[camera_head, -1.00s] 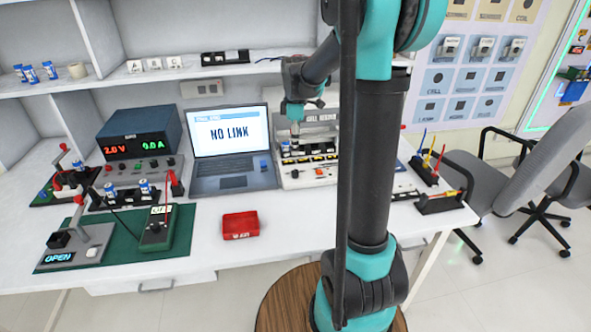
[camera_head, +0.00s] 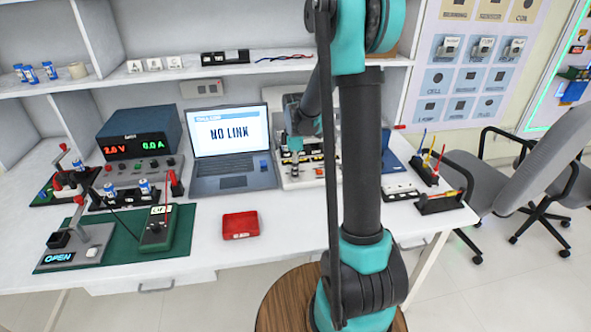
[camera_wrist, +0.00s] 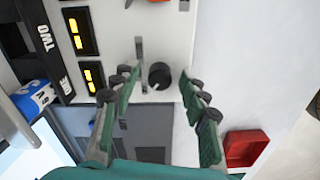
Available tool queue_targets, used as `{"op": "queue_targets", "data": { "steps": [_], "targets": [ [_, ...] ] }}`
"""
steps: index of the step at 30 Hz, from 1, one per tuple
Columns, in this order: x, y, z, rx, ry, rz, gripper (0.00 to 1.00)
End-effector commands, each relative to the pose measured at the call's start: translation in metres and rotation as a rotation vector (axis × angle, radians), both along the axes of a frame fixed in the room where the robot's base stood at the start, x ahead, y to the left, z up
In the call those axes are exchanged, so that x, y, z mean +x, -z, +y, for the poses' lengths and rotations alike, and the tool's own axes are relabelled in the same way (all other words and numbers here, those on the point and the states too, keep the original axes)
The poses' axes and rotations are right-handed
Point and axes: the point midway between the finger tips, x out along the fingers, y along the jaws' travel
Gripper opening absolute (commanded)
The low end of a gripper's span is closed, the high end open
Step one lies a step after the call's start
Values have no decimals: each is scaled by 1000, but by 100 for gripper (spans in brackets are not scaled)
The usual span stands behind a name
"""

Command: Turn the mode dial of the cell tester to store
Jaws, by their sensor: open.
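The cell tester (camera_head: 300,182) is a white unit beside the laptop, partly behind my arm. In the wrist view its white panel (camera_wrist: 215,45) carries a black round mode dial (camera_wrist: 159,74) with a light pointer mark. My gripper (camera_wrist: 160,86) is open, with one finger on each side of the dial. Gaps show between the fingers and the dial; contact cannot be seen. I cannot read any mode labels around the dial. In the head view my gripper (camera_head: 295,158) is over the left part of the tester.
Two amber displays (camera_wrist: 81,32) and a blue cell (camera_wrist: 36,100) are left of the dial in the wrist view. The laptop (camera_head: 232,150) stands close to the tester's left. A red tray (camera_head: 240,225) lies in front, with bare table around it.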

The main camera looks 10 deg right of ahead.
Motion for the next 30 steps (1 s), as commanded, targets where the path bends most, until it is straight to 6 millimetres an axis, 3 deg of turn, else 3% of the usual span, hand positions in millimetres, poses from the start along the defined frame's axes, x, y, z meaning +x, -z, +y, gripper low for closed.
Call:
{"op": "queue_targets", "data": {
  "steps": [1, 11, 22, 30],
  "targets": [
    [0, 0, 0, 0, 0, 0, 42],
    [0, 0, 0, 0, 0, 0, 1],
    [0, 0, 0, 0, 43, 0, 0],
    [0, 0, 0, 0, 209, 0, 0]
  ]
}}
